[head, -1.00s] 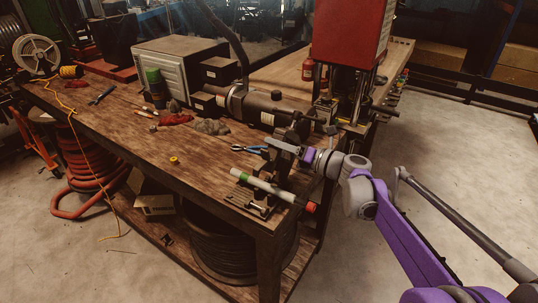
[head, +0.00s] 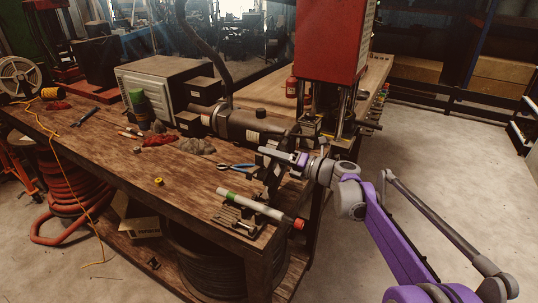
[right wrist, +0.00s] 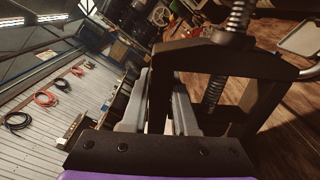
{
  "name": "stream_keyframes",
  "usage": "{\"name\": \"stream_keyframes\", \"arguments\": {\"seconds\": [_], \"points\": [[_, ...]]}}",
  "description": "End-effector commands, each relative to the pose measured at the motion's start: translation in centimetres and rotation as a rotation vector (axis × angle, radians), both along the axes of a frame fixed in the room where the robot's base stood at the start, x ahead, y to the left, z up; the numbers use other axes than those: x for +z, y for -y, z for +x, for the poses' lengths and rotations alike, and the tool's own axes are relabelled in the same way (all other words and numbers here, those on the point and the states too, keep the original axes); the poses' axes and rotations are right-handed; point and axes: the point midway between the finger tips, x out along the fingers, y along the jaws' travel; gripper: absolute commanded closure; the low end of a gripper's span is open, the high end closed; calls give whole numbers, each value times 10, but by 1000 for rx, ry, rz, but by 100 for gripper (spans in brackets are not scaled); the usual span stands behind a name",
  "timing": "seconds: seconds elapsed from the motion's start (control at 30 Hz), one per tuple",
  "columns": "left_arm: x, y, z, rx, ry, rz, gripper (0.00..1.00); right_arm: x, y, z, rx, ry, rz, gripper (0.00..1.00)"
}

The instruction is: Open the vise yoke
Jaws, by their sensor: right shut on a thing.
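The vise (head: 240,222) sits at the near right corner of the wooden bench. A pale pipe (head: 262,207) with a green band and a red end lies across it. The dark vise yoke (head: 271,180) stands up behind the pipe, partly covered by my gripper. In the right wrist view the yoke (right wrist: 262,100) is a black frame with a threaded, spring-like screw through its top bar. My right gripper (head: 282,156) is shut on the yoke; its grey fingers (right wrist: 157,100) lie either side of one black leg. My left gripper is not in view.
Blue-handled pliers (head: 236,167) and a small yellow ring (head: 159,182) lie on the bench (head: 120,160) near the vise. A dark cylindrical machine (head: 240,127) and a red press (head: 333,40) stand behind. The floor right of the bench is clear.

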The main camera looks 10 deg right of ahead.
Motion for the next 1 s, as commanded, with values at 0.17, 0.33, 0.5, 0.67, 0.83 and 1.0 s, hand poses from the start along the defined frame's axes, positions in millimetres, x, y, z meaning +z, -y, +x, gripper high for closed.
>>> {"name": "stream_keyframes", "arguments": {"seconds": [0.17,0.33,0.5,0.67,0.83,1.0], "points": [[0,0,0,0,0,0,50,0,0,0,0,1,-1,46],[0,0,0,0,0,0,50,0,0,0,0,1,-1,43],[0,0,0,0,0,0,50,0,2,-1,-1,0,-1,43],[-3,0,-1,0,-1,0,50,-1,17,-12,-3,0,-2,43],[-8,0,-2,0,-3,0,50,-1,46,-32,-5,0,-2,43],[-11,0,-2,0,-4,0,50,-1,71,-51,-3,0,-2,43]]}}
